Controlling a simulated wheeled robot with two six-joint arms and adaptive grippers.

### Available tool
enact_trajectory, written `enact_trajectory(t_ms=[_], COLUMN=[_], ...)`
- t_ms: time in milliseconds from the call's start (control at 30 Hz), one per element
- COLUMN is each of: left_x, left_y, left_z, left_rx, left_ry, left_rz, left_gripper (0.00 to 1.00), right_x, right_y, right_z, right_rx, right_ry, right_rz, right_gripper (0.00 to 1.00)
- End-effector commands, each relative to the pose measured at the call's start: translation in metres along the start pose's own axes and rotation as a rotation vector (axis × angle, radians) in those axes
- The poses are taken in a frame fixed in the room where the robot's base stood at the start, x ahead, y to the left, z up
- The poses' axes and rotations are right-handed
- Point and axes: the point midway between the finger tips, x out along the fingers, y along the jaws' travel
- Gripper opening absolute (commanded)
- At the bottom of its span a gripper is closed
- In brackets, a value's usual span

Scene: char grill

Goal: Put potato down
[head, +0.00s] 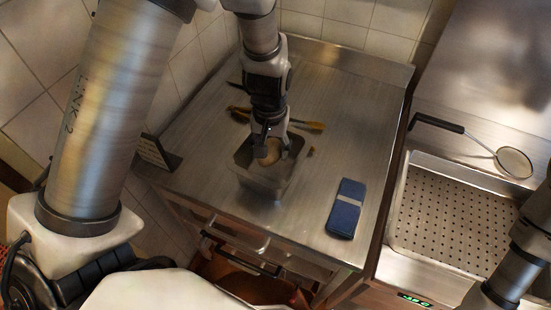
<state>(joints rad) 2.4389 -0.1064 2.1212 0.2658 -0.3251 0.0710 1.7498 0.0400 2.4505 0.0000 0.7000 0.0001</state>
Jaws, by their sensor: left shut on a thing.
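My left gripper (273,143) points down over the steel counter and is shut on a round, brownish potato (268,152). The potato is at the mouth of a square metal container (267,185), near its back side. I cannot tell whether the potato touches the container's wall or floor. The gripper and potato hide part of the container's back rim and inside. Part of my right arm shows at the lower right edge, but its gripper is out of view.
A blue folded cloth (346,208) lies right of the container. Tongs with a yellowish end (312,126) lie behind it, and a small dark sign (158,152) stands at left. A strainer (513,162) lies by a perforated basin (455,215) at right. The counter's back right is clear.

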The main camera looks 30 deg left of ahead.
Motion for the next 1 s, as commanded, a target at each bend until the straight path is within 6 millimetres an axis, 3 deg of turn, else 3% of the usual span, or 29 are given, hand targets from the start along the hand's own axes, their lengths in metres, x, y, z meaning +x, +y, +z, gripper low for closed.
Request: enact_trajectory(t_ms=[333,767,800,833,1000], left_x=[0.058,0.069,0.067,0.067,0.067], left_y=[0.0,0.0,0.0,0.0,0.0], left_z=[0.0,-0.001,-0.001,-0.001,-0.001], left_rx=[0.0,0.0,0.0,0.0,0.0], left_ry=[-0.002,0.002,0.002,0.002,0.002], left_rz=[0.0,0.0,0.0,0.0,0.0], left_gripper=[0.16,0.16,0.7,0.8,0.81], right_x=[-0.007,-0.002,-0.003,-0.004,-0.004], right_y=[0.0,0.0,0.0,0.0,0.0], right_z=[0.0,0.0,0.0,0.0,0.0], right_rx=[0.0,0.0,0.0,0.0,0.0], right_ry=[0.001,0.001,0.0,0.0,0.001], right_rz=[0.0,0.0,0.0,0.0,0.0], right_gripper=[0.82,0.82,0.82,0.82,0.82])
